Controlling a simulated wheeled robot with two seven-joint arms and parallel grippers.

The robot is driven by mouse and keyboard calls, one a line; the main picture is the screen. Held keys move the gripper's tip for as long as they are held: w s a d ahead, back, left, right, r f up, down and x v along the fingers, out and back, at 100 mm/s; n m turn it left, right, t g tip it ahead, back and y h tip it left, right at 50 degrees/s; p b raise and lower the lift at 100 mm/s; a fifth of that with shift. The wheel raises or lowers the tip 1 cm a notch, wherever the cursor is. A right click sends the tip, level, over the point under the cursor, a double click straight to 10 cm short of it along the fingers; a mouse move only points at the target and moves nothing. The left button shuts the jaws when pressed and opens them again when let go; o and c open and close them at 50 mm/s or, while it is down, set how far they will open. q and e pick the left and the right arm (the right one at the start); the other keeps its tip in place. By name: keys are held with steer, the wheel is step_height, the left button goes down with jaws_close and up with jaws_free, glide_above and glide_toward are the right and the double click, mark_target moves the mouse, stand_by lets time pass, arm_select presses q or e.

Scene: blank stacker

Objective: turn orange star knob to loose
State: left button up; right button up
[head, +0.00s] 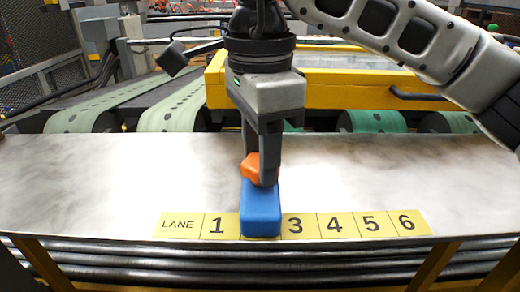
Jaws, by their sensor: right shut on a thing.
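The orange star knob (251,168) sits on top of a blue block (261,212). The block stands on the table's front part, over the lane strip between the numbers 1 and 3. My right gripper (262,170) points straight down from above, its fingers shut on the knob. The fingers hide part of the knob, so its full shape and turn position cannot be told. My left gripper is not in view.
A yellow lane strip (335,225) with printed numbers runs along the front edge of the pale metal table (100,180). The table is clear to both sides. Green belts (185,118) and a yellow frame (330,88) stand behind.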

steer(key=shift+r+n, duration=0.1)
steer(key=shift+n, duration=0.6)
steer(key=o, duration=1)
step_height(320, 180, up, 16)
steer(key=p, duration=0.2)
steer(key=shift+p, duration=0.35)
